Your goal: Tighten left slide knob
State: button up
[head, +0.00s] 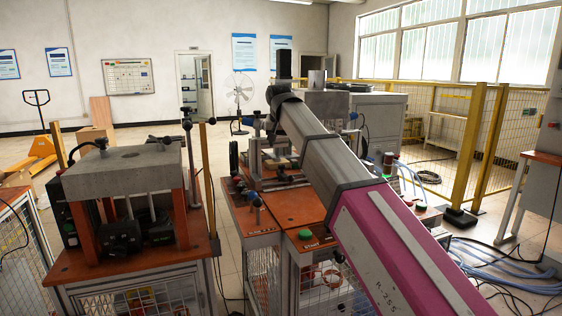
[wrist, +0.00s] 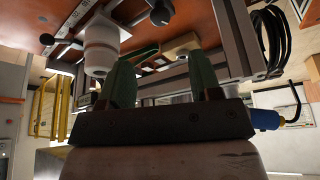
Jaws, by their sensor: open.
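My gripper (wrist: 165,80) shows in the wrist view as two green fingers, spread apart with nothing gripped between them. A dark round knob (wrist: 160,13) is at the top middle of this view, beyond the fingers. A smaller black knob (wrist: 47,39) is at the upper left, beside a ruler-like strip. I cannot tell for sure which is the left slide knob. In the head view, the heater bench (head: 243,210) has a slide fixture with small handles. My arm crosses in front of it, and my gripper is hidden there.
A white cylinder (wrist: 100,45) stands close to the left finger. A metal profile (wrist: 238,40) and a blue-ended part (wrist: 268,118) are at the right finger's side. In the head view, a grey block press (head: 122,170) stands left, with a narrow gap before the bench.

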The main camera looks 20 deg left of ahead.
aim_at(282, 166)
jog(key=x, duration=1)
jog(key=shift+w+f, duration=0.2)
jog(key=shift+f, duration=0.15)
jog(key=c, duration=0.9)
